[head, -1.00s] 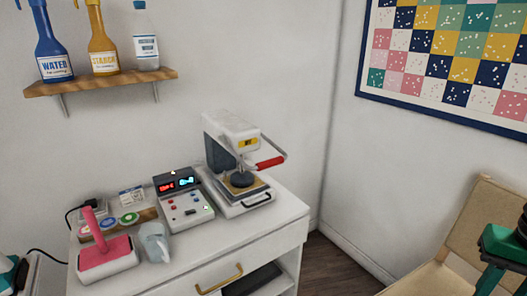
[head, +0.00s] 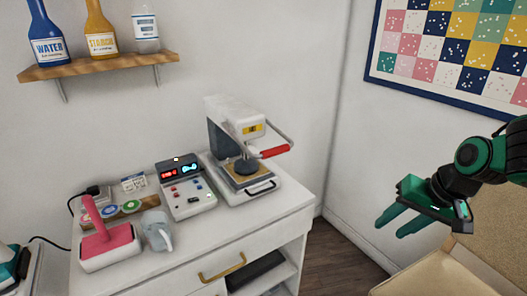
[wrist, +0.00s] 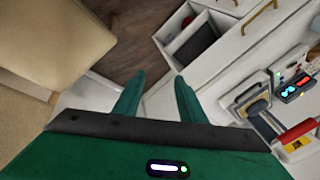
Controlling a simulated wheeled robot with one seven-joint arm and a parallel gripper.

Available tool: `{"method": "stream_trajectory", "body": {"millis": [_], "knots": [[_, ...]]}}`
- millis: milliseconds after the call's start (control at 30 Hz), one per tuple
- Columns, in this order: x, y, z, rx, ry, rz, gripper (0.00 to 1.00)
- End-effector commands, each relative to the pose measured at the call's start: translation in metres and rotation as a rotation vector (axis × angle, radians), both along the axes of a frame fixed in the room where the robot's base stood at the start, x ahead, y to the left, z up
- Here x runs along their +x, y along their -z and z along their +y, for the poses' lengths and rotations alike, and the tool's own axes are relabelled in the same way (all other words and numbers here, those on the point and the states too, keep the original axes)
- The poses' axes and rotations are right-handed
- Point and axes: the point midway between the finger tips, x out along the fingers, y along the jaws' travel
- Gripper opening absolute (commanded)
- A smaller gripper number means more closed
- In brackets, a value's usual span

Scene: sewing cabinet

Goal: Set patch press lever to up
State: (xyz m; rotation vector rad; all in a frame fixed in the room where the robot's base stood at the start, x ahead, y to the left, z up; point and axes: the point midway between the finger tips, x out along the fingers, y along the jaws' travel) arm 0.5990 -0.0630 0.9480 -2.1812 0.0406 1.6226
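The patch press (head: 228,128) stands on the white cabinet top, a pale machine with a dark side and a yellow label. A round dark pad (head: 247,167) sits over a tan plate below. My gripper (head: 390,224) is at the right in the head view, apart from the press, with its fingers spread and empty. In the wrist view my gripper (wrist: 159,90) is open, and the red lever grip (wrist: 297,132) shows at the right edge.
A control box (head: 186,188) with lit displays stands left of the press. A pink-handled tool (head: 108,247) and a clear jug (head: 157,230) are further left. A tan chair (head: 450,275) is below my gripper. Open space lies between the press and my gripper.

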Motion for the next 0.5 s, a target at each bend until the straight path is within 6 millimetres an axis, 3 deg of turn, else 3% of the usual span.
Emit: {"method": "stream_trajectory", "body": {"millis": [100,200,300,400,500], "knots": [[0.052,-0.001,0.071,0.204,-0.042,-0.106,0.37],[0.084,-0.016,0.131,0.417,-0.04,-0.178,0.37],[0.106,-0.04,0.178,0.635,-0.012,-0.222,0.37],[0.122,-0.066,0.208,0.824,0.034,-0.241,0.37],[0.132,-0.087,0.223,0.964,0.077,-0.247,0.37]]}}
